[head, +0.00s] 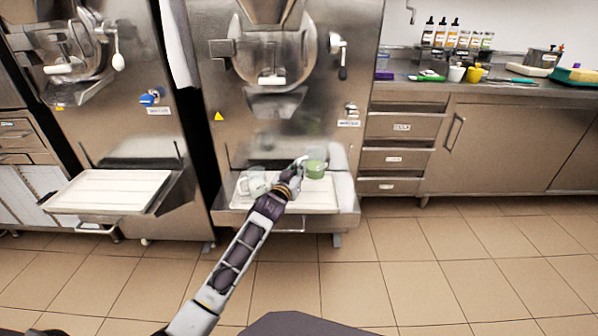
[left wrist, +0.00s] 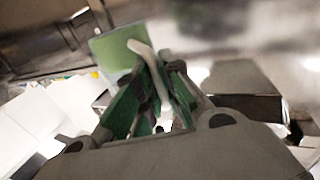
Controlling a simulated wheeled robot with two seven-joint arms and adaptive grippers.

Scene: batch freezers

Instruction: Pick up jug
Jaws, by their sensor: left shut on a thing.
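The jug (head: 315,169) is a small clear container with green contents at the right of the white tray (head: 315,199) under the middle freezer. My left gripper (head: 298,168) is at the jug's left side. In the left wrist view the green jug (left wrist: 112,50) is just beyond the fingers, and my left gripper (left wrist: 150,75) is shut on its pale handle (left wrist: 144,52). I cannot tell whether the jug touches the tray. A second, clear jug (head: 250,185) stands left of the gripper. My right gripper is out of view.
The middle freezer (head: 290,110) rises behind the tray. Another freezer (head: 100,120) with its own empty tray (head: 108,191) stands at left. A counter (head: 500,92) with bottles and cups is at right. The tiled floor (head: 430,270) in front is clear.

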